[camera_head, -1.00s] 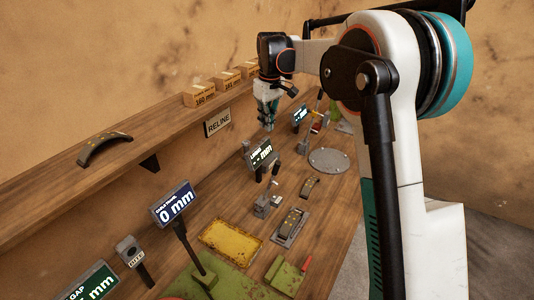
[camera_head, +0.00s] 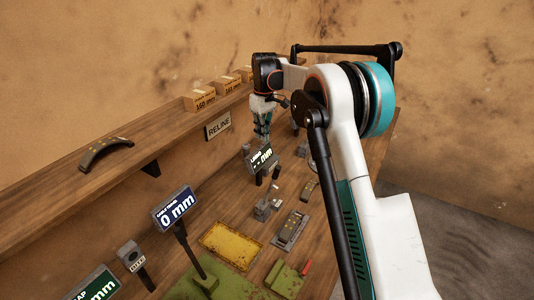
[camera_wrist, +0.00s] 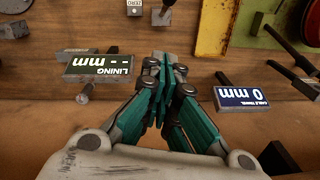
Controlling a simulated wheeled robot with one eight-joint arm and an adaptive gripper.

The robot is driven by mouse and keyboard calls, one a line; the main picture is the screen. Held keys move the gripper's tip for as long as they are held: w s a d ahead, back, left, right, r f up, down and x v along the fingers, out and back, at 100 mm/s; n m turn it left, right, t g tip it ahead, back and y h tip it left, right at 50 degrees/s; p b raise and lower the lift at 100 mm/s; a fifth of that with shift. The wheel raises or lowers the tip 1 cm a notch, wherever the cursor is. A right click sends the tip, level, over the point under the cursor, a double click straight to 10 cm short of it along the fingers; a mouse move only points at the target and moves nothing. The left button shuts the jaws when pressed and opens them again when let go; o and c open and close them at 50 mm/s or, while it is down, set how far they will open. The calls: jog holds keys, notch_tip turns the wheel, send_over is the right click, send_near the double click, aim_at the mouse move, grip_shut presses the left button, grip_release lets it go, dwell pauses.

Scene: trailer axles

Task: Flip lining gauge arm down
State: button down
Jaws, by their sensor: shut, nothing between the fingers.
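The lining gauge's display (camera_head: 261,158), a grey box reading "LINING -- mm", stands on the bench near the wall; it also shows in the wrist view (camera_wrist: 98,67). A small grey block fixture (camera_head: 266,206) and a brake shoe in a grey holder (camera_head: 290,229) stand on the bench in front of it. I cannot clearly make out the gauge arm. My gripper (camera_head: 263,138) is shut and empty, pointing down just behind and above the lining display. In the wrist view its teal fingers (camera_wrist: 163,65) come together between the lining display and the cable travel display (camera_wrist: 256,96).
A blue "0 mm" display (camera_head: 174,205) stands on a post at the left, beside a yellow tray (camera_head: 231,241) and green plate. A shelf (camera_head: 60,190) runs along the wall above, holding a curved lining (camera_head: 106,154) and cardboard boxes (camera_head: 199,100). A RELINE sign (camera_head: 218,125) hangs below it.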

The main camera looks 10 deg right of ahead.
jog(key=s+d+f+p, duration=0.1)
jog(key=s+f+p, duration=0.1)
jog(key=f, duration=0.8)
jog(key=shift+s+d+f, duration=0.3)
jog(key=shift+s+f, duration=0.05)
jog(key=shift+s, duration=0.3)
jog(key=shift+s+d, duration=0.1)
jog(key=s+d+f+t+y+b, duration=0.5)
jog(key=s+d+f+b, duration=0.2)
jog(key=s+d+b, duration=0.45)
jog(key=s+d+f+t+y+b, duration=0.2)
jog(key=f+b, duration=0.4)
jog(key=b, duration=0.3)
jog(key=s+d+f+t+y+b, duration=0.1)
jog(key=s+f+t+y+b, duration=0.1)
jog(key=f+b, duration=0.5)
jog(key=y+b, duration=0.1)
jog(key=b, duration=0.2)
jog(key=shift+d+f+t, duration=0.15)
jog(key=shift+d+t, duration=0.25)
